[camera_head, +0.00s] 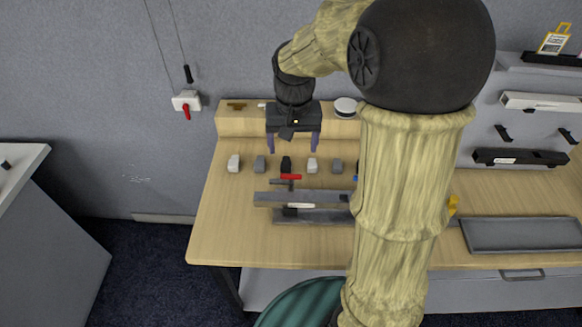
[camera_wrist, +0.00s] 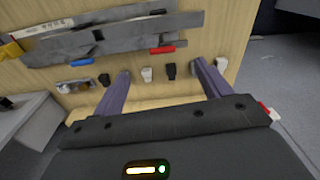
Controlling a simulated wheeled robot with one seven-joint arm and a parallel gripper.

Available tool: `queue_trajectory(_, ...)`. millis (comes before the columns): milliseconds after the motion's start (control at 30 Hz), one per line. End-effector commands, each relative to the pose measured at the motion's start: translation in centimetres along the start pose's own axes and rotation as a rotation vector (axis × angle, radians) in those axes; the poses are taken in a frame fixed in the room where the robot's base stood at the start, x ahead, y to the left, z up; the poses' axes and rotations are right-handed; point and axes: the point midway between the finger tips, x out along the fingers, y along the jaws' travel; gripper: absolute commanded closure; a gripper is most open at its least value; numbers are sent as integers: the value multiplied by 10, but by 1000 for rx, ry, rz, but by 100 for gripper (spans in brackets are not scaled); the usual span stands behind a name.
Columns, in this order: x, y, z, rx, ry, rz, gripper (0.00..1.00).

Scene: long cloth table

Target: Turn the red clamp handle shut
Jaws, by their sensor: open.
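The red clamp handle (camera_head: 291,177) lies crosswise on a dark metal clamp by the back edge of the grey rails. It also shows in the wrist view (camera_wrist: 162,50), beyond and between my fingertips. My gripper (camera_head: 293,148) is open and empty, pointing down above the row of small blocks behind the handle. In the wrist view my gripper (camera_wrist: 161,70) has its two fingers spread wide, apart from the handle. A black block (camera_head: 286,164) stands just behind the handle. Whether the fingers are level with the handle cannot be told.
The grey metal rails (camera_head: 265,197) lie on the wooden table in front of the handle. White, grey and black blocks (camera_head: 234,163) stand in a row. A blue handle (camera_wrist: 81,62) is farther along. A red wall switch (camera_head: 186,112) is at left. My arm hides the table's middle.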

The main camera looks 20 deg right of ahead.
Motion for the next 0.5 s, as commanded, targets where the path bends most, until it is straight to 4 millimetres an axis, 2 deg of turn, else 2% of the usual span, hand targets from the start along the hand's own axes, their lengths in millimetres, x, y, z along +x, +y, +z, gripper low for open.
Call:
queue_trajectory(33,-12,-1,-13,26,-14,2,24)
queue_trajectory(100,-23,-2,-24,58,-34,6,24)
queue_trajectory(200,-33,-2,-34,87,-54,10,24)
queue_trajectory(500,-35,-2,-36,97,-62,12,24)
